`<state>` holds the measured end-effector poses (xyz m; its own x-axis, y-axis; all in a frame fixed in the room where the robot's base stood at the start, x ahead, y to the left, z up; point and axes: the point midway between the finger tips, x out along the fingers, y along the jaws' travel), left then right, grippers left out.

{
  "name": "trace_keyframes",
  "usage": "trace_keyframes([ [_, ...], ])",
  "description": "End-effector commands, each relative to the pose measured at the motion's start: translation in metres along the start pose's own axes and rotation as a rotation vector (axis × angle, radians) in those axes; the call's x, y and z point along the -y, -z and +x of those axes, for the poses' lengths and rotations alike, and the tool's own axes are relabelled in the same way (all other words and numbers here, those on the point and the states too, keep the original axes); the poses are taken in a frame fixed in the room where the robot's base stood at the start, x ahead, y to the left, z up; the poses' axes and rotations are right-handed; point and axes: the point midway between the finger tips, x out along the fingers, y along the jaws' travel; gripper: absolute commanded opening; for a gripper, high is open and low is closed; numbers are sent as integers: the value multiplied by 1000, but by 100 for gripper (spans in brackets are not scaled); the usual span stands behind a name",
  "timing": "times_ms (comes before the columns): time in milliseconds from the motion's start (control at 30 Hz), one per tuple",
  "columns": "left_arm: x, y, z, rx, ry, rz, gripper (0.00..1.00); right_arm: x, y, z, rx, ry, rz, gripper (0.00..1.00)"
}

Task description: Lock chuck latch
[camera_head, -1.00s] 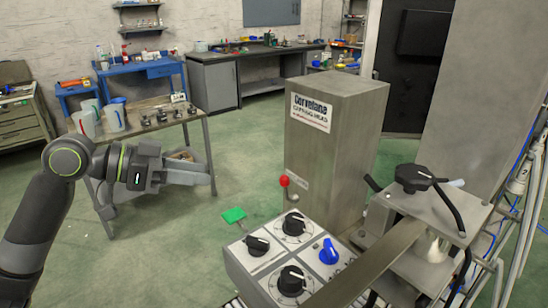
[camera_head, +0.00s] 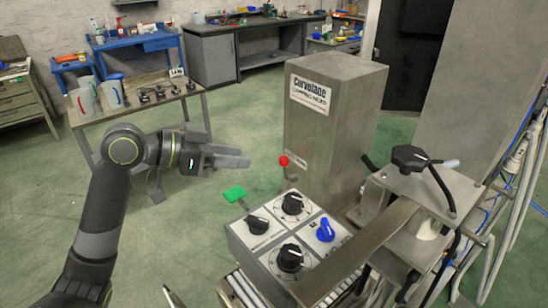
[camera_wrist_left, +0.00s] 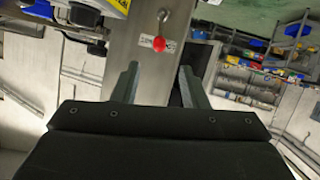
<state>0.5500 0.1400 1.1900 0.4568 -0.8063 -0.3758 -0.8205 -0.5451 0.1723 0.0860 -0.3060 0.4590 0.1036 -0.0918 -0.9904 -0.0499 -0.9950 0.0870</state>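A lever with a red ball knob (camera_head: 283,161) sticks out from the front of the grey metal clamping head (camera_head: 335,125). I cannot tell for certain whether this lever is the chuck latch. My left gripper (camera_head: 243,156) is open and empty, left of the red knob and apart from it, with its fingers pointing right. In the left wrist view the red knob (camera_wrist_left: 158,43) shows beyond the gap between the two spread fingers (camera_wrist_left: 160,85). My right gripper is not in view.
A control box (camera_head: 285,240) with black knobs and one blue knob stands below the lever. A black star-shaped handle (camera_head: 412,158) tops the machine at right. A table (camera_head: 130,112) with cups stands behind my left arm.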

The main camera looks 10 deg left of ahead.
Motion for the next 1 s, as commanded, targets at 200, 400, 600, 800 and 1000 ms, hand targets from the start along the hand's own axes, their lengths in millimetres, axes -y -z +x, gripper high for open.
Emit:
trace_keyframes([
  [200, -1, 2, 30, -2, -5, -3, 40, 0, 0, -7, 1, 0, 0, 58],
  [400, -2, 2, 59, -1, -5, -4, 40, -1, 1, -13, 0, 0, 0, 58],
  [600, -1, 1, 83, 0, -3, -2, 40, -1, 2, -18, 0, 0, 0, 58],
  [800, -1, 0, 96, 1, -1, 0, 40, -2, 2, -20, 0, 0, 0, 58],
  [1000, 0, 0, 97, 2, 0, 1, 40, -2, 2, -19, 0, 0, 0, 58],
])
